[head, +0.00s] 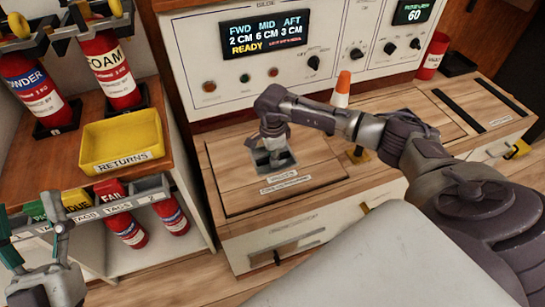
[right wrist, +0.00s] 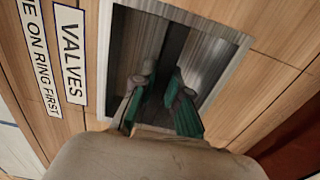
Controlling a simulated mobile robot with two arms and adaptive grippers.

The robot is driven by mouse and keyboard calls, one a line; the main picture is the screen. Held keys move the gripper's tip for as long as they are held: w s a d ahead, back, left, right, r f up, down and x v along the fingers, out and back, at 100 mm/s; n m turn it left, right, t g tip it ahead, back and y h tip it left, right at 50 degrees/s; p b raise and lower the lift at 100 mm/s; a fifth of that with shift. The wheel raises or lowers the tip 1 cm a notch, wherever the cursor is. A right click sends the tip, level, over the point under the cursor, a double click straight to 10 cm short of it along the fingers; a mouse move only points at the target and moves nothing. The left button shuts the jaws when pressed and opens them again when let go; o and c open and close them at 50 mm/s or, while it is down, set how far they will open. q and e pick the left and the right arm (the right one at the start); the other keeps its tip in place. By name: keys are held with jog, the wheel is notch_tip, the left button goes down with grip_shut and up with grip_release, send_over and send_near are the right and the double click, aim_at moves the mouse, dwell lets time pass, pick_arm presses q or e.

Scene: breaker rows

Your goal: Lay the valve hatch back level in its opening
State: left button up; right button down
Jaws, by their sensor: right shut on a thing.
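The valve hatch (head: 237,182) is a wooden panel in the counter with a metal-lined square recess and a VALVES label. Dark seams show along its sides; I cannot tell whether it lies fully level. My right gripper (head: 272,157) reaches down into the recess. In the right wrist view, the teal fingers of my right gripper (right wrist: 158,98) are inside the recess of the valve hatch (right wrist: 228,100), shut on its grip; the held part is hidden. My left gripper (head: 33,225) is open and empty at the lower left, in front of the tag rack.
A control panel (head: 287,65) rises behind the counter. A yellow RETURNS tray (head: 125,136) and several fire extinguishers are at the left. A red cup (head: 432,56) stands at the back right.

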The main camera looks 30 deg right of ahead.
jog(key=shift+w, duration=0.1)
jog(key=shift+f+b, duration=0.3)
jog(key=shift+f, duration=0.05)
jog(key=c, duration=1.1)
grip_release()
jog(key=shift+s+f, duration=0.15)
jog(key=shift+s, duration=0.05)
pick_arm(q)
jog(key=shift+s+a+r+t+h, duration=0.15)
jog(key=shift+s+r+t+h, duration=0.35)
jog(key=shift+s+r+t, duration=0.55)
pick_arm(e)
notch_tip(320, 180, up, 12)
pick_arm(q)
jog(key=shift+f, duration=0.15)
